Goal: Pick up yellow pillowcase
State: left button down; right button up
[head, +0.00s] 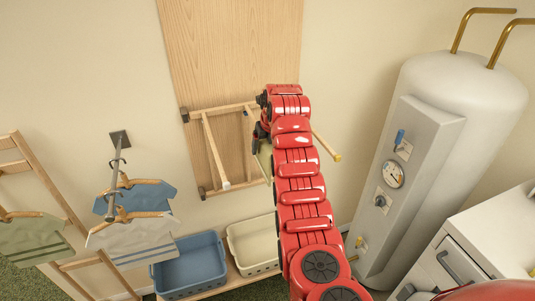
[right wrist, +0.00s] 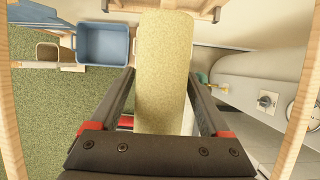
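The yellow pillowcase (right wrist: 163,75) is a pale yellow strip of cloth in the middle of the right wrist view. It runs from the top edge down between the fingers of my right gripper (right wrist: 160,72). The two fingers are apart, one along each side of the cloth, with their tips close to its edges; I cannot tell whether they touch it. In the head view my right gripper (head: 262,133) is at the wooden wall rack, mostly hidden by its arm. Only a small pale part of the pillowcase (head: 265,160) shows there. My left gripper is not in view.
The wooden drying rack (head: 214,148) juts from the wall panel around my right gripper. A blue bin (head: 190,262) and a cream bin (head: 252,243) stand below. Shirts on hangers (head: 135,232) are at left. A white water tank (head: 455,130) and a white cabinet (head: 495,232) are at right.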

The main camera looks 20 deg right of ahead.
grip_shut()
jog(key=shift+r, duration=0.15)
dwell(0.4)
